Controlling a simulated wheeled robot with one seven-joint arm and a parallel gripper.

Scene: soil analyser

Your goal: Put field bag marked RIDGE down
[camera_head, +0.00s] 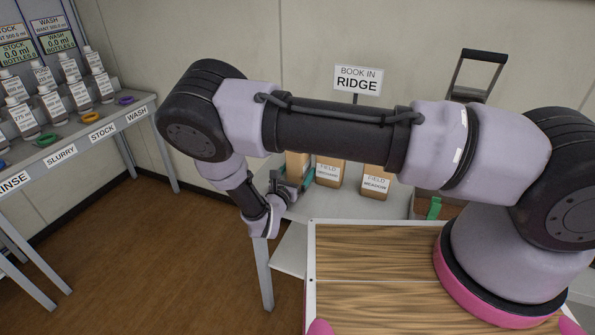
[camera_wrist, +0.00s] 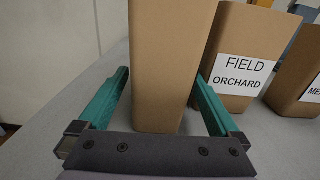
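A plain brown bag (camera_wrist: 165,70) stands upright between the two green fingers of my gripper (camera_wrist: 163,80) in the wrist view. The fingertips appear to touch it on both sides. Its top is out of frame and no label shows on this face, so I cannot read its name. Its lower edge is at or just above the grey bench; I cannot tell which. In the head view the bag (camera_head: 297,165) is partly hidden behind my arm, with my gripper (camera_head: 293,182) at it. The sign BOOK IN RIDGE (camera_head: 358,80) stands behind the bench (camera_head: 345,203).
The bag marked ORCHARD (camera_wrist: 236,45) stands close to the right, and the bag marked MEADOW (camera_head: 375,181) farther right. A side table (camera_head: 75,127) with bottles is at the left. Bare bench lies left of my gripper in the wrist view.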

